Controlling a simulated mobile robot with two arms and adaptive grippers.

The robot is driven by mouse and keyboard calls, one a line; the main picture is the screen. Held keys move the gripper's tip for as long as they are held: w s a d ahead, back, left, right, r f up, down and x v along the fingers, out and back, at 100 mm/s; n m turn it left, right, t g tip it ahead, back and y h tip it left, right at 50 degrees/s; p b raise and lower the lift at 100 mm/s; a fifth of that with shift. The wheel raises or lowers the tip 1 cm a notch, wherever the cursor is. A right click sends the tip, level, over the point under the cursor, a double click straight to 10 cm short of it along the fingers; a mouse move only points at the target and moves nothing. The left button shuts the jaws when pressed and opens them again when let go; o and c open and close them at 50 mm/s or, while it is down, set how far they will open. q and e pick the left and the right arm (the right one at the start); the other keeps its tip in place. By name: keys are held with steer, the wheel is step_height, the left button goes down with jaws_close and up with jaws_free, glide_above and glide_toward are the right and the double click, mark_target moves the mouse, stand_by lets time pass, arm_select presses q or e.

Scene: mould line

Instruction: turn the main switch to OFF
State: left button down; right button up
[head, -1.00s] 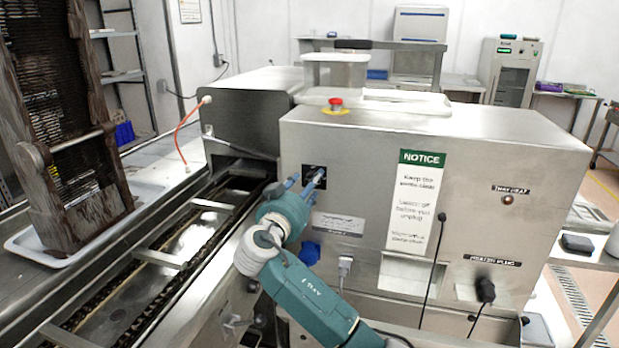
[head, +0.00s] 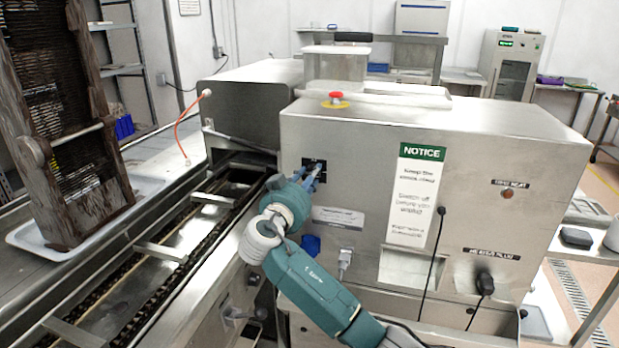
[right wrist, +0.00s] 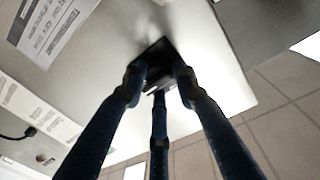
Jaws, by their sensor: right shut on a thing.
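The main switch is a small knob on a black square plate (head: 309,164) on the front of the steel machine housing. My right gripper (head: 314,174) is at this plate, its blue fingers shut on the switch knob. In the right wrist view the fingers (right wrist: 158,85) close around the knob in front of the dark plate (right wrist: 155,58). The knob is mostly hidden by the fingers, so its angle cannot be read. My left gripper is not in view.
A red emergency button (head: 336,98) sits on top of the housing. A NOTICE sign (head: 418,195) and a black plug (head: 485,283) with cables are to the right. A conveyor (head: 165,255) runs at left, beside a dark rack (head: 70,150) on a white tray.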

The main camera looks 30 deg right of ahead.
steer(key=shift+r, duration=0.1)
steer(key=shift+r+n+t+p, duration=0.1)
steer(key=shift+n+t+p, duration=0.4)
steer(key=shift+n, duration=4.1)
steer(key=shift+r+n+t+p, duration=0.1)
steer(key=shift+n+t+p, duration=0.35)
steer(key=shift+n, duration=4.15)
steer(key=shift+f, duration=0.1)
